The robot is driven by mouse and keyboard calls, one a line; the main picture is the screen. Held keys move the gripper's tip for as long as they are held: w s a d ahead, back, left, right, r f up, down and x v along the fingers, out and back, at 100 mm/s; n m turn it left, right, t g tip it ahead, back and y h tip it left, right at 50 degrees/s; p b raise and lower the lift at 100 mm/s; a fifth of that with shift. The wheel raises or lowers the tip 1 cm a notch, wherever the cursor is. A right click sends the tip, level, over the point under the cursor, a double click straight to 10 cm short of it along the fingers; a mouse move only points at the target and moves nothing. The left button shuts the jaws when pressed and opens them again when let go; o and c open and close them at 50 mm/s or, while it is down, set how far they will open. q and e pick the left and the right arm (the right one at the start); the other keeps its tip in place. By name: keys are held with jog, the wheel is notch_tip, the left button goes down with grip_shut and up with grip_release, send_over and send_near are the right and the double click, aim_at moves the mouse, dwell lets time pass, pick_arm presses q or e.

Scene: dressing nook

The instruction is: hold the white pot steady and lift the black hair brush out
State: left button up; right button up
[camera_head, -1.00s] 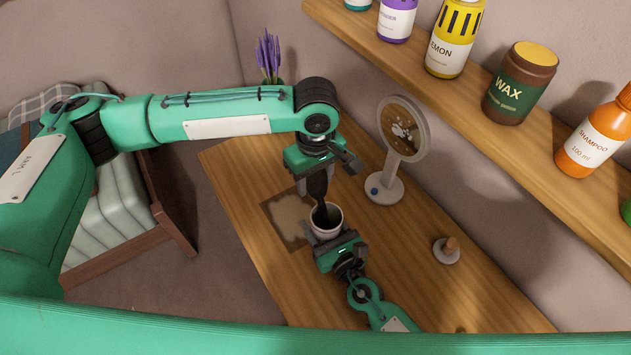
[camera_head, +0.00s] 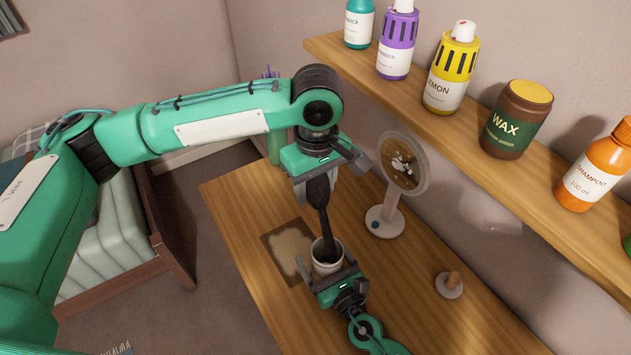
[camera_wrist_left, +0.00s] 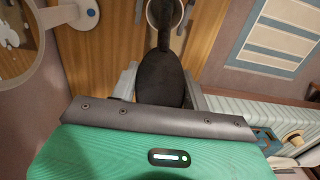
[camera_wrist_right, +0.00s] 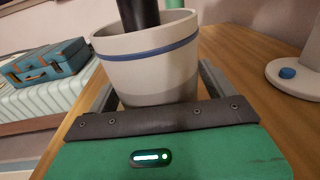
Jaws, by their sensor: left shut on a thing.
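The white pot (camera_head: 327,262) with a blue band stands on the wooden table; it also shows in the right wrist view (camera_wrist_right: 150,70). My right gripper (camera_head: 335,277) has one finger on each side of the pot; whether they press on it is hard to tell. The black hair brush (camera_head: 323,212) is roughly upright, its thin handle pointing down into the pot. Its lower end is hidden by the rim. My left gripper (camera_head: 318,178) is above the pot, shut on the brush's thick upper part, which shows in the left wrist view (camera_wrist_left: 162,80).
A round mirror (camera_head: 403,163) on a stand is close to the right of my left gripper. A small wooden-knobbed item (camera_head: 450,284) is on the table at right. A shelf (camera_head: 430,125) with several bottles runs along the wall. A flat patterned panel (camera_head: 285,250) lies left of the pot.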

jog(key=shift+s, duration=0.1)
jog(key=v, duration=1.2)
